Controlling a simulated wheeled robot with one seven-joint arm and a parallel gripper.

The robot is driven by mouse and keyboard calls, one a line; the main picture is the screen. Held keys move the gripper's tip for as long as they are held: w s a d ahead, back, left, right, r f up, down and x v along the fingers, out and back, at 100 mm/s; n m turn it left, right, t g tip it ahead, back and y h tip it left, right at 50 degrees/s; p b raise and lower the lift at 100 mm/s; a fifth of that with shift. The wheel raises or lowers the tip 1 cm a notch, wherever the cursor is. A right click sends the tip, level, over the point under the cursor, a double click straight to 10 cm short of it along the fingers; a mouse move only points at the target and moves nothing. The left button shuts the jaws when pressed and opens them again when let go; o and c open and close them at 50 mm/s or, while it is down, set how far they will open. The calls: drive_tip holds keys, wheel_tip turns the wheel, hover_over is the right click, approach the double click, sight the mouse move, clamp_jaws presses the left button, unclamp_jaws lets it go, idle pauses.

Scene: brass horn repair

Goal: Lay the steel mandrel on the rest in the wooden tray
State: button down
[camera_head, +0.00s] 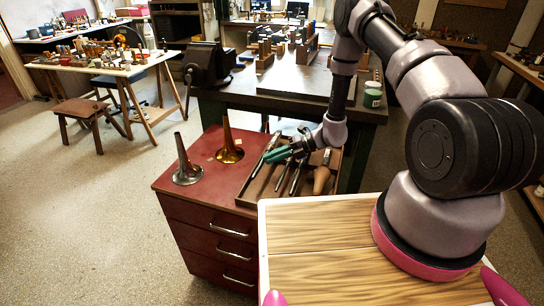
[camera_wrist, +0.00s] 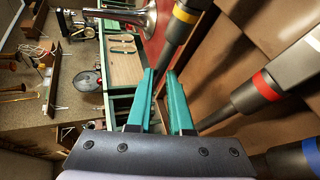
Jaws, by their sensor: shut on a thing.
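My gripper (camera_head: 272,156) has teal fingers and is over the left part of the wooden tray (camera_head: 258,190) in the head view. In the wrist view my gripper (camera_wrist: 163,78) is shut on a dark tapered steel mandrel with a yellow band (camera_wrist: 186,14), which runs up from between the fingertips. In the wrist view a similar tool with a red band (camera_wrist: 266,86) and one with a blue band (camera_wrist: 312,153) lie to the right in the tray. A wooden-handled tool (camera_head: 321,180) lies at the tray's right. I cannot make out the rest or whether the held mandrel touches the tray.
A brass bell (camera_head: 229,153) and a silvery bell (camera_head: 186,170) stand on the red cabinet top (camera_head: 205,146), left of the tray. The dark workbench (camera_head: 290,100) with a vise (camera_head: 207,65) and a green jar (camera_head: 372,95) stands behind.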

drive_tip(key=shift+f, duration=1.65)
drive_tip(key=c, duration=0.7)
unclamp_jaws()
drive_tip(key=shift+c, duration=0.2)
drive_tip(key=v, duration=1.1)
